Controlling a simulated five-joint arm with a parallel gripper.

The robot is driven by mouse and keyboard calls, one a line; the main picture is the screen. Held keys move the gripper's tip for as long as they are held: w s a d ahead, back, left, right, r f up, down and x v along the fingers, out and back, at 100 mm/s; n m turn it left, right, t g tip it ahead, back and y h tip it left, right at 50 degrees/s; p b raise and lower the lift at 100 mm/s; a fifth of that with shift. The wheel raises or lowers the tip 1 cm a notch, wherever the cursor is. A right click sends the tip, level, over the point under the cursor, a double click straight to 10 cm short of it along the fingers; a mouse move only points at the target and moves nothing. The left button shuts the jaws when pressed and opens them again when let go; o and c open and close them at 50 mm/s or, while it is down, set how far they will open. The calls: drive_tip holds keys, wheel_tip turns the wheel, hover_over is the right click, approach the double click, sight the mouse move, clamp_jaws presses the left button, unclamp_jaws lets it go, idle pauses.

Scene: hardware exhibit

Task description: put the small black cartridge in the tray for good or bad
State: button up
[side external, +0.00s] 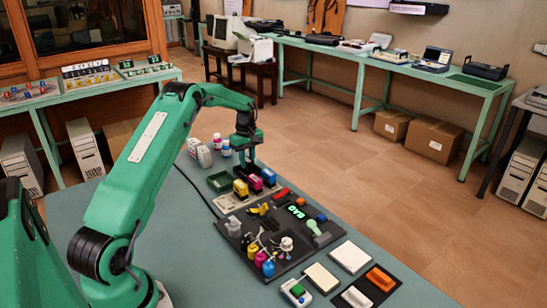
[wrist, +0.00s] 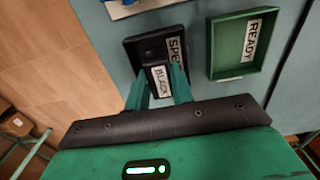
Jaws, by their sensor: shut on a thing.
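My gripper (wrist: 159,88) is shut on the small black cartridge (wrist: 161,76), whose white label reads BLACK. In the wrist view the cartridge is over the near part of a black tray (wrist: 132,50), whose label begins SPE; the rest of that label is hidden. I cannot tell whether the cartridge touches the tray floor. A green tray (wrist: 218,72) labelled READY lies to the right and looks empty. In the side view my gripper (side external: 248,163) is low, behind the coloured cartridges, and the green tray (side external: 220,181) is to its left. The black cartridge cannot be made out there.
A dark mat (side external: 290,262) with bottles and small parts lies nearer. Small white boxes (side external: 204,156) stand behind the green tray.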

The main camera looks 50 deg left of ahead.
drive_tip(key=shift+f, duration=0.2)
idle(0.3)
drive_tip(key=o, duration=1.3)
drive_tip(key=shift+r, duration=3.75)
